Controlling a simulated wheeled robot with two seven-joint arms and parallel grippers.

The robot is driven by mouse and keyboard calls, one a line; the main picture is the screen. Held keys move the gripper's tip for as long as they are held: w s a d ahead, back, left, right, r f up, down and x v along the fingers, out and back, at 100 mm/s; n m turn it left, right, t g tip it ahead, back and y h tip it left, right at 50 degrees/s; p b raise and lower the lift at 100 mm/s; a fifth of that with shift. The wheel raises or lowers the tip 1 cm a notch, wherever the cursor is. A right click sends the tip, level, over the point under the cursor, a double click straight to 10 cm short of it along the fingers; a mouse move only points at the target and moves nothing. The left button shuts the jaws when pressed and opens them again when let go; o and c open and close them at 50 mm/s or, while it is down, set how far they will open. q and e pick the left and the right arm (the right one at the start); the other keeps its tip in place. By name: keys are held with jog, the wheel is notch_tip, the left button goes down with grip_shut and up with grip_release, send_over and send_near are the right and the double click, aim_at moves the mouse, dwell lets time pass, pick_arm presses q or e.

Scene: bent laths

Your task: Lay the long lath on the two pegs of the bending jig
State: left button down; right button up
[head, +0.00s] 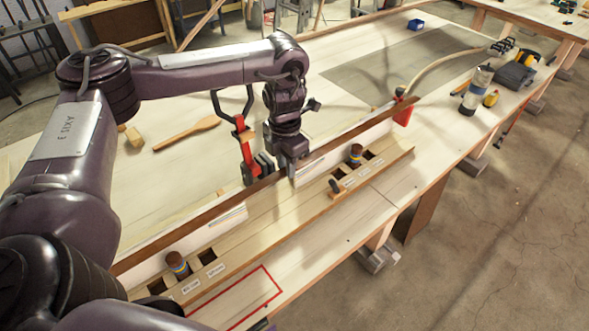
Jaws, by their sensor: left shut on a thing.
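The long lath (225,206) is a thin dark brown strip running diagonally from the lower left to the upper right. My left gripper (291,168) points down and is shut on the lath near its middle. The bending jig (262,218) is a pale wooden beam with square holes. One peg (178,264), dark with coloured bands, stands near its left end. The other similar peg (355,154) stands near its right end. The lath passes behind both pegs in this view; I cannot tell whether it touches them. My right gripper is not in view.
A red clamp (246,152) stands behind the lath, and another red clamp (404,112) is near its far end. A wooden spatula (188,133) lies on the bench. A red outline (240,300) marks clear bench in front. Bottles (476,88) stand at the right.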

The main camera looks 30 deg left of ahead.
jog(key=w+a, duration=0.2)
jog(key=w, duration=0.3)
pick_arm(q)
jog(key=w+a+f+b, duration=0.2)
jog(key=a+f+b, duration=0.2)
jog(key=f+b, duration=0.3)
notch_tip(320, 180, down, 6)
jog(key=shift+r+b, duration=0.25)
jog(key=shift+b, duration=0.15)
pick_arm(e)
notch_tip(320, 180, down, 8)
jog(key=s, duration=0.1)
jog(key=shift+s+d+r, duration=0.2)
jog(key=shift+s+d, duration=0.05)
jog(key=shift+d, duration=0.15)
pick_arm(q)
jog(key=shift+f, duration=0.1)
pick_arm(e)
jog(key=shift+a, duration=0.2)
pick_arm(q)
jog(key=shift+f+b, duration=0.3)
jog(key=shift+f, duration=0.15)
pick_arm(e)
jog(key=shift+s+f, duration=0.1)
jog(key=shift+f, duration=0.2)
pick_arm(q)
jog(key=c, duration=0.9)
grip_release()
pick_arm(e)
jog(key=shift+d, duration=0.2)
